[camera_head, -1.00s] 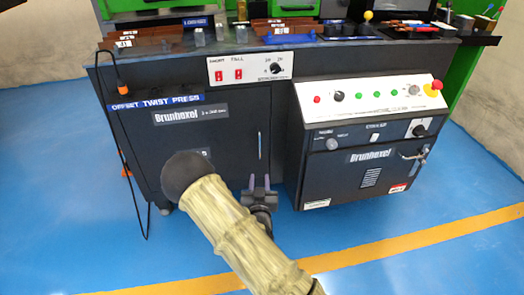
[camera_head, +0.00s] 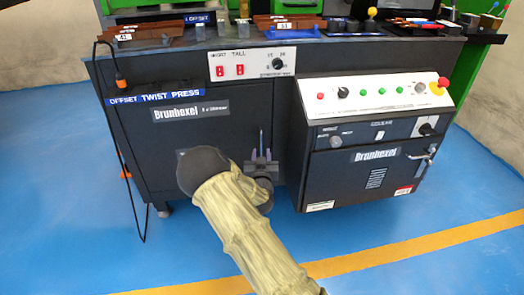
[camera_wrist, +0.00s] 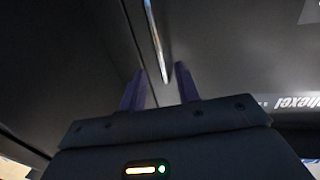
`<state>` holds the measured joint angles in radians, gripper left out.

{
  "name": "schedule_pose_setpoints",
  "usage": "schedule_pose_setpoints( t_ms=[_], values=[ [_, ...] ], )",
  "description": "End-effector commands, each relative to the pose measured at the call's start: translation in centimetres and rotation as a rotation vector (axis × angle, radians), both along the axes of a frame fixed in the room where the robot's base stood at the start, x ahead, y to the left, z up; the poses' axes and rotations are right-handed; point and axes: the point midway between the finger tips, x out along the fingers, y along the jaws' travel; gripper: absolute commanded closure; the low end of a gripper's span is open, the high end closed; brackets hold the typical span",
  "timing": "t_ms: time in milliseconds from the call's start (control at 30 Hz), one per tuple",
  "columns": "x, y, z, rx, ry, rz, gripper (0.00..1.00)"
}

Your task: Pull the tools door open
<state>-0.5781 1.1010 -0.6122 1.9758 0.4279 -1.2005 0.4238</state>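The tools door (camera_head: 160,140) is the dark front panel of the cabinet under the "Offset Twist Press" label, and it looks closed. Its slim, upright metal handle (camera_head: 262,139) is near the door's right edge. My gripper (camera_head: 262,155) is at the lower end of the handle, with its fingers pointing up at the door. The silver handle (camera_wrist: 157,42) lies just beyond the fingertips, roughly in line with the gap. My arm hides the lower part of the door.
A control box (camera_head: 375,140) with buttons, a red emergency stop and its own side handle stands right of the door. A black cable (camera_head: 105,130) hangs at the cabinet's left. Tooling blocks lie on top. The blue floor (camera_head: 60,220) in front is clear.

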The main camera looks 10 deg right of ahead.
Motion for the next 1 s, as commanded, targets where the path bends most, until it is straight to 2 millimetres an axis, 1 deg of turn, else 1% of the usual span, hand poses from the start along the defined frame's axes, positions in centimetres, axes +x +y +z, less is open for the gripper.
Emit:
schedule_pose_setpoints(
  t_ms=[33,100,200,300,433,667,800,833,1000],
  values=[
    [1.0,-0.2,-0.4,0.0,-0.004,0.0,0.68],
    [2.2,-0.4,-0.3,0.0,-0.003,0.001,0.68],
    [3.5,-0.7,-0.3,-0.001,-0.003,0.001,0.68],
    [4.5,-0.8,-0.2,0.001,-0.002,0.002,0.68],
    [5.0,-0.9,0.0,0.0,0.0,0.002,0.68],
    [5.0,-0.9,0.0,0.0,0.0,0.001,0.68],
    [5.0,-1.0,0.0,0.0,0.0,0.001,0.95],
    [5.0,-1.0,0.0,0.0,0.0,0.001,1.0],
    [5.0,-1.0,0.0,0.0,0.0,0.001,1.0]
  ],
)
